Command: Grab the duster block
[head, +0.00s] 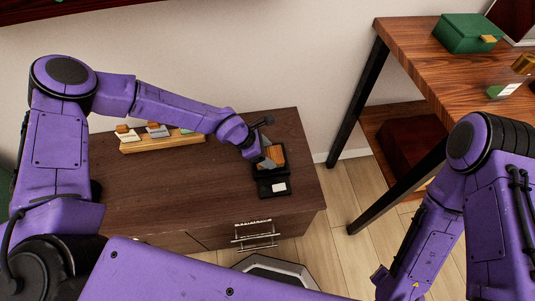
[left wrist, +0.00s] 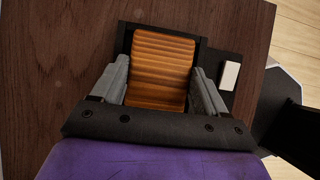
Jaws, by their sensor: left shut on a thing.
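The duster block, orange-brown with a ribbed face (left wrist: 160,65), lies in a black tray (left wrist: 198,45) on the dark wood cabinet. In the head view the block (head: 275,155) shows just past my left gripper (head: 268,161), at the cabinet's right side. In the left wrist view my left gripper (left wrist: 160,88) has its grey fingers on either side of the block, shut on it.
A black piece with a white label (head: 279,187) sits in front of the tray. A wooden table (head: 420,45) with a green box (head: 467,33) stands right. The cabinet's front left top is clear.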

